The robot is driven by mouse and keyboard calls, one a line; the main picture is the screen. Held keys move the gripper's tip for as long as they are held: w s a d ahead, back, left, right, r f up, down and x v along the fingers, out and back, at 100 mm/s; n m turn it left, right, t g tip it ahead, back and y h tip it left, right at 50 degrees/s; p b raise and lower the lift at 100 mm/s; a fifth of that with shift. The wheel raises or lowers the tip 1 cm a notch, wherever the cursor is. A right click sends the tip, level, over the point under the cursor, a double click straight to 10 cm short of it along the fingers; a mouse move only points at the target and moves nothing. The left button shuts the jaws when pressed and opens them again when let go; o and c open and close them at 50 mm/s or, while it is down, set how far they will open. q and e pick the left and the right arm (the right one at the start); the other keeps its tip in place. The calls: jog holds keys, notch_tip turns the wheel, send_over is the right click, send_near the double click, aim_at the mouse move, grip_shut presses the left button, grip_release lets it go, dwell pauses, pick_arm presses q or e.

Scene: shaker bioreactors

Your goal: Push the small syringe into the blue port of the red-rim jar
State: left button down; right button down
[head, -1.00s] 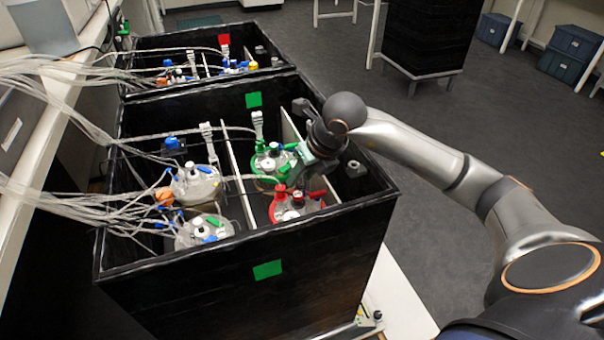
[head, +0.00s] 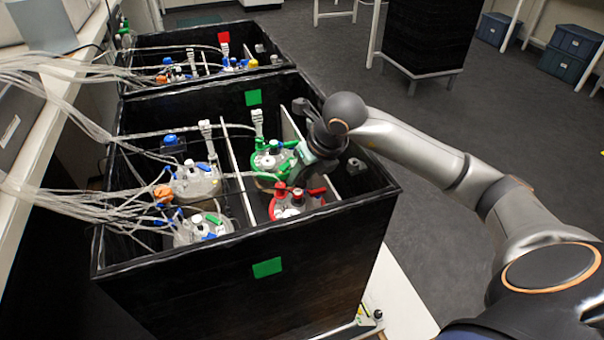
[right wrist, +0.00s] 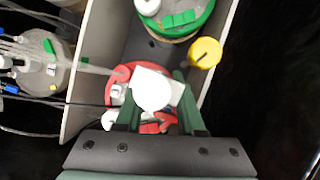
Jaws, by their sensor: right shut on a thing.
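The red-rim jar (head: 297,206) stands in the front right compartment of the near black box. In the right wrist view its red rim (right wrist: 121,76) shows behind and left of my fingers. My right gripper (head: 312,168) is above the back right of this jar. In the right wrist view its green fingers (right wrist: 157,112) are shut on a white, round-topped thing with pale wings, which looks like the small syringe (right wrist: 152,90). Its lower end is hidden, so I cannot tell whether it touches the jar. I cannot make out the blue port. My left gripper is out of view.
A green-rim jar (head: 272,160) stands just behind the red-rim jar. A yellow cap (right wrist: 205,52) is close to my right fingers. White dividers (head: 238,180) and the box walls (head: 250,240) enclose the jars. Tubes (head: 70,185) run in from the left.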

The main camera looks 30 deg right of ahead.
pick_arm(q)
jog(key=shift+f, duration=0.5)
pick_arm(e)
jog(key=shift+f, duration=0.2)
jog(key=shift+c, duration=2.2)
grip_release()
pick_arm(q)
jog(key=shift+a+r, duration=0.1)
pick_arm(e)
jog(key=shift+r, duration=0.15)
